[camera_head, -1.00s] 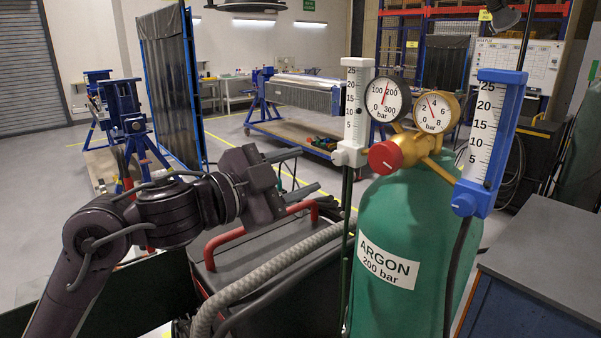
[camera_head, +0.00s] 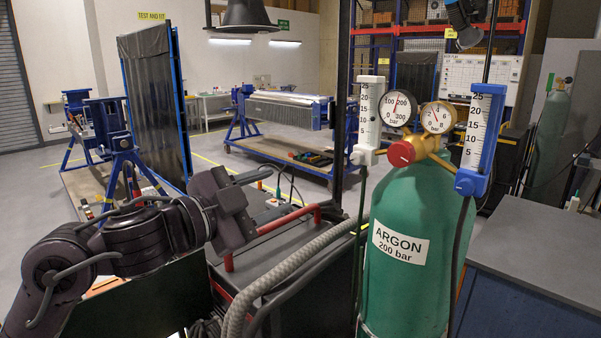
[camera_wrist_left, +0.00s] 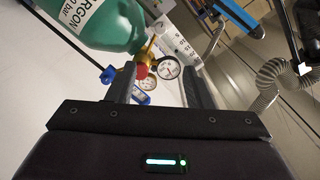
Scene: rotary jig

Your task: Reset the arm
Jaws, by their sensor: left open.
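My left arm comes in from the left in the head view. Its gripper (camera_head: 274,196) is open and empty, held over a dark cart with a red handle. It points right toward the green argon bottle (camera_head: 412,285), apart from it. In the left wrist view my two left fingers (camera_wrist_left: 160,76) stand wide apart with nothing between them. Beyond them the bottle (camera_wrist_left: 100,22), its red knob and its gauges show tilted. My right gripper is in neither view.
The cart's red handle (camera_head: 270,226) and a grey ribbed hose (camera_head: 285,270) lie close below my left gripper. A grey-topped bench (camera_head: 540,245) stands right of the bottle. A dark screen (camera_head: 152,100) and blue jig stands (camera_head: 122,145) are farther back on open floor.

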